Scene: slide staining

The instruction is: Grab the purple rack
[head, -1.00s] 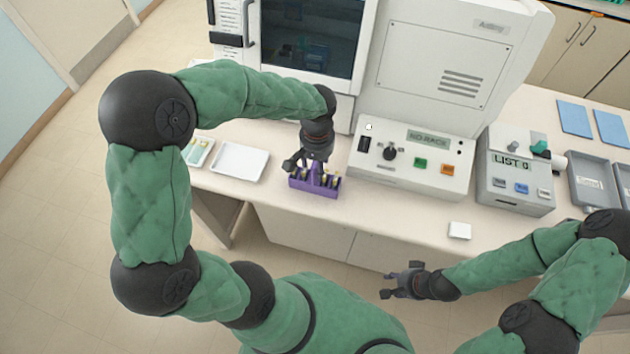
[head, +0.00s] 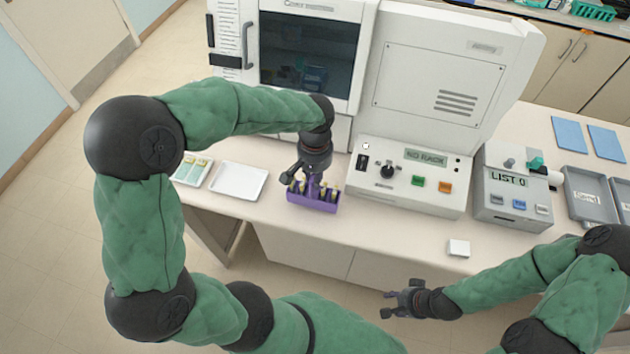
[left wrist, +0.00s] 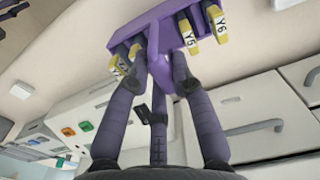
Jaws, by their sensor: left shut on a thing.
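The purple rack (head: 312,202) is at the front edge of the bench, in front of the stainer cabinet, and holds several yellow-capped tubes. My left gripper (head: 313,178) is over its middle, shut on its upright purple handle. The left wrist view shows the rack (left wrist: 178,28) between the fingers of the gripper (left wrist: 160,75), with tubes labelled Y5 (left wrist: 188,33) and Y6 (left wrist: 216,23). I cannot tell whether the rack touches the bench. My right gripper (head: 392,304) is empty, low in front of the bench; its fingers look apart.
A white tray (head: 239,193) and a tray of slides (head: 181,178) lie left of the rack. The control panel reading NO RACK (head: 415,165) stands close on the right, with the LIST 0 device (head: 513,195) beyond. A small white block (head: 459,248) lies near the front edge.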

